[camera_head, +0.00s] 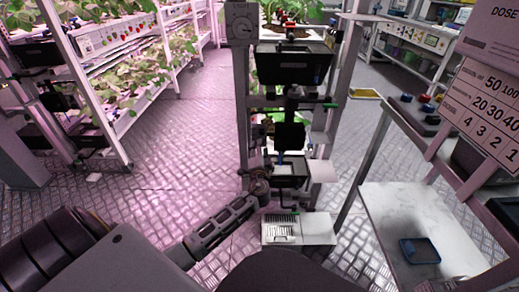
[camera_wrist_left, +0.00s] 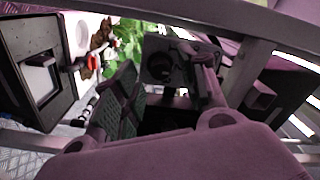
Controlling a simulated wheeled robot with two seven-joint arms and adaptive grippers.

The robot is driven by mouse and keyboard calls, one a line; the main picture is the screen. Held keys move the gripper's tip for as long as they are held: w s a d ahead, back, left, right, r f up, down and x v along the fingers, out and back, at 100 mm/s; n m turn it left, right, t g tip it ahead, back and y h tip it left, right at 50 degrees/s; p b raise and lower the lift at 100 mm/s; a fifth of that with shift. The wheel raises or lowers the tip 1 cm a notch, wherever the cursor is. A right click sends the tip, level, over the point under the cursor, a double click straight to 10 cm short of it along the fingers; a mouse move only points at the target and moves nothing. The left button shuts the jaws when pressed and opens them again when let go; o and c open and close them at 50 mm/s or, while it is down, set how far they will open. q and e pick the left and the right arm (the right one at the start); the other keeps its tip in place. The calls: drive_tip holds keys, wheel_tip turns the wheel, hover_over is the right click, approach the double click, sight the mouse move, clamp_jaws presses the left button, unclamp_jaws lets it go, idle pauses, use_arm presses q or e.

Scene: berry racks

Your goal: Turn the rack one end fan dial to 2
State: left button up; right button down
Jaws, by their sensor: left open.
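In the left wrist view a dark round dial knob (camera_wrist_left: 160,67) sits on a grey plate (camera_wrist_left: 182,47). My left gripper (camera_wrist_left: 168,83) is open in front of it, one finger on each side of the knob as seen from the wrist. I cannot tell whether a finger touches it. The dial's numbers and pointer setting are not readable. In the head view my left arm (camera_head: 222,222) reaches up to the end of the middle rack (camera_head: 243,110); its gripper is hard to make out among the dark parts there. My right gripper is not in view.
A grey box with a round face (camera_head: 241,22) tops the rack's left post. A white table (camera_head: 405,225) with a blue tray (camera_head: 419,250) stands right. A dose sign (camera_head: 490,95) hangs right. Plant shelves (camera_head: 140,112) stand left.

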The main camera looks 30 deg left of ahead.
use_arm(q)
drive_tip(key=v, duration=1.1)
drive_tip(key=shift+f, duration=0.15)
idle(0.6)
